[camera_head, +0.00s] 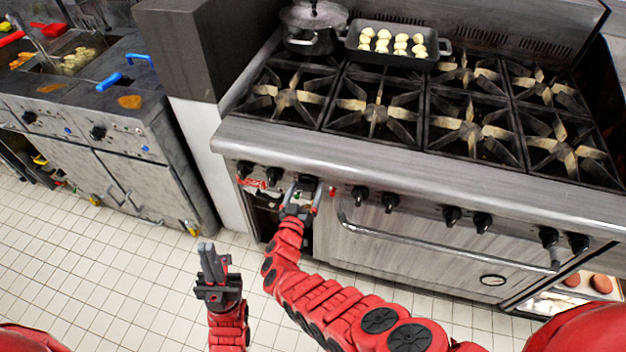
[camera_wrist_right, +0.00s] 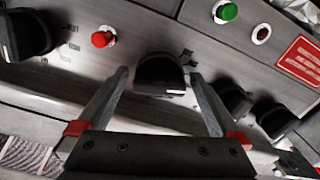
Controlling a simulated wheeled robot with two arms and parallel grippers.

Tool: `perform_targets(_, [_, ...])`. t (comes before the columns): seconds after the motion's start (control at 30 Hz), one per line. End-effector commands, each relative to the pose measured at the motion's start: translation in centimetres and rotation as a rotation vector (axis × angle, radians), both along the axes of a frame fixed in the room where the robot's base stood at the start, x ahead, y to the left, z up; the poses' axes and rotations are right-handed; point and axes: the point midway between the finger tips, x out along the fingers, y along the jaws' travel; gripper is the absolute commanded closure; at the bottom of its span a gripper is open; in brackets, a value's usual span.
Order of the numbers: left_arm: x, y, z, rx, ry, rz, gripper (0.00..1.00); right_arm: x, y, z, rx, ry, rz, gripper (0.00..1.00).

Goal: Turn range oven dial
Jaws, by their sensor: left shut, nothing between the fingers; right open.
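The range (camera_head: 400,165) has a steel front panel with a row of black dials. One black dial (camera_head: 308,182) is at my right gripper (camera_head: 303,191), left of a small red light. In the right wrist view this dial (camera_wrist_right: 160,75) sits between the tips of the two open fingers (camera_wrist_right: 159,85), with a visible gap on each side. Whether the fingertips reach past its face is hard to tell. No label names it as the oven dial. My left gripper (camera_head: 208,257) is shut and empty, low over the floor, away from the range.
More dials (camera_head: 390,202) line the panel to the right, above the oven door handle (camera_head: 440,258). A pot (camera_head: 314,28) and a tray of pale round pieces (camera_head: 392,60) stand on the burners. A fryer unit (camera_head: 90,130) stands left. The tiled floor (camera_head: 110,260) is clear.

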Motion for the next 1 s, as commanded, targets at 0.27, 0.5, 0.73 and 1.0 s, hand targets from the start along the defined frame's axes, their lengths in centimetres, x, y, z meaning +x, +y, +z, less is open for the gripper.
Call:
perform_targets(0.27, [0.00, 0.00, -0.18, 0.000, 0.000, 0.000, 1.00, 0.15, 0.16, 0.04, -0.001, -0.001, 0.000, 0.00])
perform_targets(0.5, [0.00, 0.00, -0.17, 0.000, 0.000, 0.000, 1.00, 0.15, 0.11, 0.05, -0.001, -0.001, 0.000, 0.22])
perform_targets(0.73, [0.00, 0.00, -0.18, 0.000, 0.000, 0.000, 1.00, 0.16, 0.11, 0.05, -0.001, -0.001, -0.001, 0.63])
perform_targets(1.0, [0.00, 0.00, -0.23, 0.000, 0.000, 0.000, 1.00, 0.17, 0.04, 0.02, 0.010, -0.004, -0.001, 0.76])
